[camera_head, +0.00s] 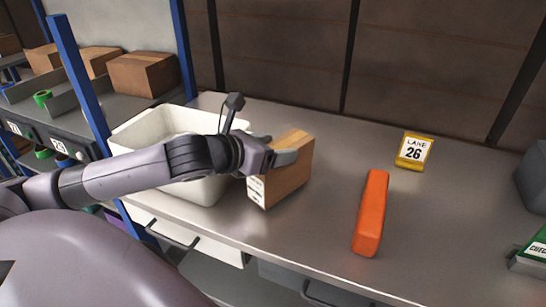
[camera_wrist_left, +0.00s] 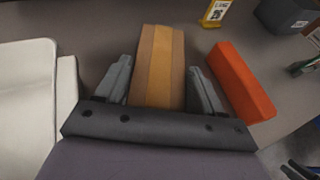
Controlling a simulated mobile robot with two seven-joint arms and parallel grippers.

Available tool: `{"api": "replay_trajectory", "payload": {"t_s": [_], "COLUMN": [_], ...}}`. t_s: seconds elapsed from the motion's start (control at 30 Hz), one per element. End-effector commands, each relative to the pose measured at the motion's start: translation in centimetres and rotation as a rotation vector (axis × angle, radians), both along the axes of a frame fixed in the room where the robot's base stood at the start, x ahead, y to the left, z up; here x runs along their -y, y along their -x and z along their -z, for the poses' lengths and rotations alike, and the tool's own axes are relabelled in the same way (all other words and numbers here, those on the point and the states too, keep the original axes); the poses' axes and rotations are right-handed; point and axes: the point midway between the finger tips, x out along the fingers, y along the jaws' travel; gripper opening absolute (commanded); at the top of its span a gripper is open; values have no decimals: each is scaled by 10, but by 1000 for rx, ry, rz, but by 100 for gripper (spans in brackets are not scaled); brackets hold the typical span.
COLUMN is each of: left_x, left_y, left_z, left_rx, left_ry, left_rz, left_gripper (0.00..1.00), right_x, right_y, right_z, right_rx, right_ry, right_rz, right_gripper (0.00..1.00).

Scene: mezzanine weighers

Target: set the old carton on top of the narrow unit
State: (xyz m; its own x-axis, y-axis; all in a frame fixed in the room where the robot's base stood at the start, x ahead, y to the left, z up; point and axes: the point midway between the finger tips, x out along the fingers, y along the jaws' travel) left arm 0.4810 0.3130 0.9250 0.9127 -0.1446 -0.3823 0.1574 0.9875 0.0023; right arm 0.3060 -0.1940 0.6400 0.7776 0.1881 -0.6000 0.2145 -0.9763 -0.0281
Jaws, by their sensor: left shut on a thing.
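A brown cardboard carton (camera_head: 289,176) with a tan tape strip and a white label is at my left gripper (camera_head: 277,150), over the steel bench beside the white bin. In the left wrist view the carton (camera_wrist_left: 157,65) lies between the two grey fingers of the left gripper (camera_wrist_left: 157,85), which is shut on it. I cannot tell whether its underside touches the bench. I cannot pick out the narrow unit for certain. My right gripper is not in view.
A white bin (camera_head: 150,130) stands left of the carton on the steel bench (camera_head: 330,140). An orange block (camera_head: 371,213) lies to the right, with a yellow lane 26 sign (camera_head: 414,152) behind it. Several cartons sit on the left shelving, behind a blue post (camera_head: 78,80).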

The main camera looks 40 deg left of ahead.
Motion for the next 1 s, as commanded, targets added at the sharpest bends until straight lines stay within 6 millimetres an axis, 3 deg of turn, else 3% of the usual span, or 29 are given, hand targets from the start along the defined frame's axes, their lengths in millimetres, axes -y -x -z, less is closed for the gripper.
{"api": "replay_trajectory", "payload": {"t_s": [0.1,0.43,0.47,0.53,1.0], "left_x": [0,0,0,0,-2], "left_y": [0,0,0,0,6], "left_z": [15,17,19,18,15], "left_rx": [3,4,-1,-1,-3], "left_ry": [2,0,-1,-1,-3], "left_rz": [-1,0,-1,-1,-2], "left_gripper": [0,0,71,93,93], "right_x": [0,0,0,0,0], "right_y": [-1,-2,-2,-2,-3], "right_z": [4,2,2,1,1], "right_rx": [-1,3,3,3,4], "right_ry": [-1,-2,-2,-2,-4], "right_rz": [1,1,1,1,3], "right_gripper": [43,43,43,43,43]}}
